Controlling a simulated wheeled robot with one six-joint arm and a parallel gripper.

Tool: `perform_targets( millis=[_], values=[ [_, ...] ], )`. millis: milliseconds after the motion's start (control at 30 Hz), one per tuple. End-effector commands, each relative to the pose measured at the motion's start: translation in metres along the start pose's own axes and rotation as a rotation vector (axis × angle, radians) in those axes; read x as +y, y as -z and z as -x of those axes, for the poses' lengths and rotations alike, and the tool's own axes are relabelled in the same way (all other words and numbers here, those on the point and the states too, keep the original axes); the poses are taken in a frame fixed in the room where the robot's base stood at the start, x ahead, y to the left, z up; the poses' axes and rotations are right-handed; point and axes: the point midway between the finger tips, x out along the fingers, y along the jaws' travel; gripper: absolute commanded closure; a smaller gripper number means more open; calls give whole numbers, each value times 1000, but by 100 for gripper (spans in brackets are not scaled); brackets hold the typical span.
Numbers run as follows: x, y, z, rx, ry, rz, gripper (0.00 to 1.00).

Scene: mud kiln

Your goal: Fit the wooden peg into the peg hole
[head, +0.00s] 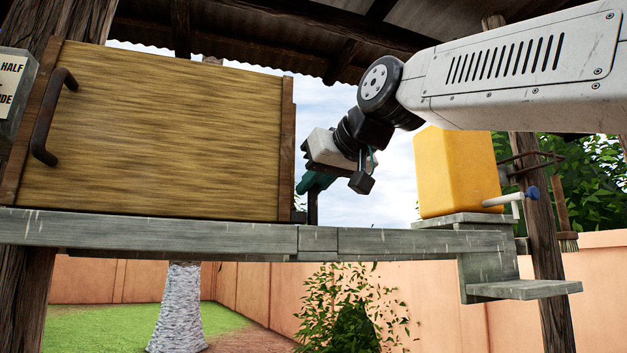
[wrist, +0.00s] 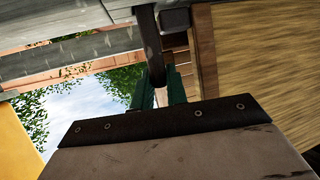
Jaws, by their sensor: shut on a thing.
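My gripper (head: 307,186) is at the right edge of the big wooden panel, just above the grey plank. Its green fingers (wrist: 161,88) are shut on a dark brown rod, which looks like the wooden peg (wrist: 149,40). In the head view the peg (head: 313,208) hangs upright below the fingers, down to the top of the plank. The peg hole cannot be made out. I cannot tell whether the peg's lower end is in it, touching the plank or just above it.
The wooden panel (head: 160,130) with a dark handle (head: 45,118) stands close left of my gripper. A small dark block (head: 298,216) sits on the grey plank (head: 150,226) beside the peg. A yellow container (head: 455,175) stands to the right, with free room between.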

Motion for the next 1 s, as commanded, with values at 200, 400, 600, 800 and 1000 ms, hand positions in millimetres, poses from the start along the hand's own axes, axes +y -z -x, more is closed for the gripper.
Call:
perform_targets(
  millis=[200, 400, 600, 800, 1000],
  values=[
    [0, -2, -1, 1, 0, 0, 60],
    [0, -2, -1, 0, 0, 0, 60],
    [0, -1, 11, 3, 0, 0, 60],
    [0, -1, 45, 4, -1, 0, 60],
    [0, -2, 71, 2, -1, 0, 60]
  ],
)
